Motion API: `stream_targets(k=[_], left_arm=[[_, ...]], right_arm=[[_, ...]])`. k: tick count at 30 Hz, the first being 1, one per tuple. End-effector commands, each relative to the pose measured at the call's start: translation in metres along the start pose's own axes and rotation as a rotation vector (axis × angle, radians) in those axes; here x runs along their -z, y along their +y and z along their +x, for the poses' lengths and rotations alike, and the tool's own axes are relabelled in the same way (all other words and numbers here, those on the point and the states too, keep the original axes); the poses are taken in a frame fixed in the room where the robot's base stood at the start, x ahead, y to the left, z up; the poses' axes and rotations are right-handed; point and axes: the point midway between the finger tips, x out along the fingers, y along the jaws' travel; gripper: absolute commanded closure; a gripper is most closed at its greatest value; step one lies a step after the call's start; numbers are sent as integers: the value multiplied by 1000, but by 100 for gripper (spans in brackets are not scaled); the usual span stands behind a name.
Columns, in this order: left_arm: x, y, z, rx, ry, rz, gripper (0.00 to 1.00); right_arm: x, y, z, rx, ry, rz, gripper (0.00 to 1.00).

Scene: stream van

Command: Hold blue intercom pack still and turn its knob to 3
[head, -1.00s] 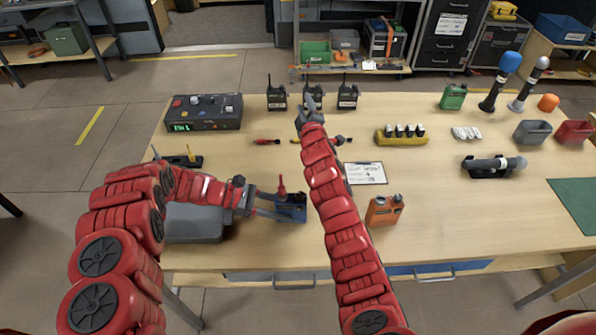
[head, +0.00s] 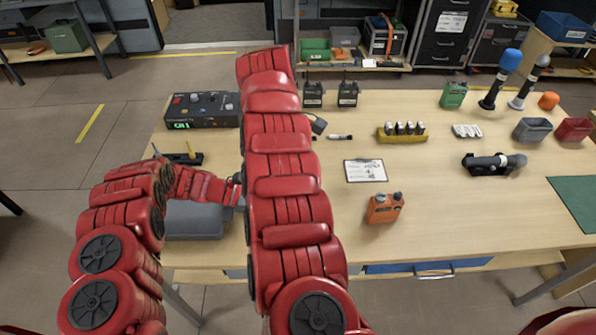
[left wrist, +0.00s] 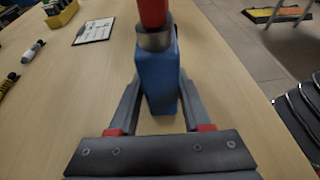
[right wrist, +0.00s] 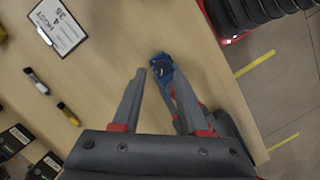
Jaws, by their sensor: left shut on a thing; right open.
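The blue intercom pack (left wrist: 158,80) stands between the fingers of my left gripper (left wrist: 157,100), which is shut on it. In the left wrist view a grey round part (left wrist: 155,39) sits at its top, with a red upright piece above. In the right wrist view the pack (right wrist: 161,62) shows a dark round part on its top, beyond the fingertips of my right gripper (right wrist: 158,76). The right gripper is open and empty, above the pack. The knob's setting cannot be read. In the head view my right arm hides the pack and both grippers.
A control box (head: 202,110) is at the back left, radios (head: 347,94) at the back. The table's right front is clear.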

Motion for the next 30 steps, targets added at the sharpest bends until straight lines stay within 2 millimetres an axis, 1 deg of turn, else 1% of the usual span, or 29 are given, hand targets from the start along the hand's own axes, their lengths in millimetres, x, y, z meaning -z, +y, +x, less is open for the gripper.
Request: stream_targets(k=[2, 5, 24, 27, 30], left_arm=[[0, 0, 0, 0, 0, 0, 100], [0, 0, 0, 0, 0, 0, 100], [0, 0, 0, -1, 0, 0, 100], [0, 0, 0, 0, 0, 0, 100], [0, 0, 0, -1, 0, 0, 100]], right_arm=[[-1, -4, 1, 12, -6, -4, 57], [0, -4, 7, 12, -9, -3, 57], [13, -4, 60, 9, -7, -7, 57], [15, -8, 58, -45, -3, -211, 57], [14, -8, 58, -87, -4, -376, 57]])
